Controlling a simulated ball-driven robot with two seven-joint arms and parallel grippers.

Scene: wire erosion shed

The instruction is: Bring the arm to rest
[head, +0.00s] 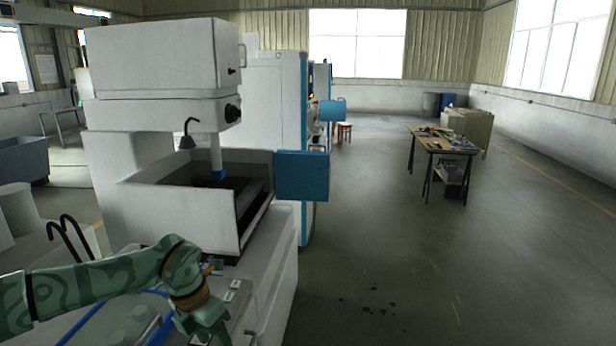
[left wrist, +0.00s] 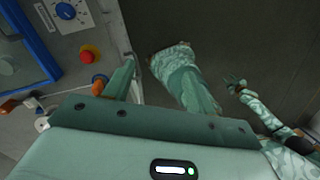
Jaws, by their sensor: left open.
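My left arm (head: 95,285), green and patterned, reaches in from the left in the head view, low over the front of the machine. My left gripper (head: 205,325) points downward beside the machine's front ledge, at the bottom edge of the picture. In the left wrist view the left gripper (left wrist: 160,85) is open, with nothing seen between its fingers. A patterned green arm of mine (left wrist: 275,120) shows at the right of that view, with a small gripper-like end (left wrist: 236,86); its jaws are too small to read.
A white erosion machine (head: 175,210) with a blue panel (head: 302,175) stands close ahead. In the left wrist view a control panel has a dial (left wrist: 68,12) and a red button (left wrist: 88,54) near the gripper. Open floor (head: 400,260) lies to the right, before a cluttered workbench (head: 443,145).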

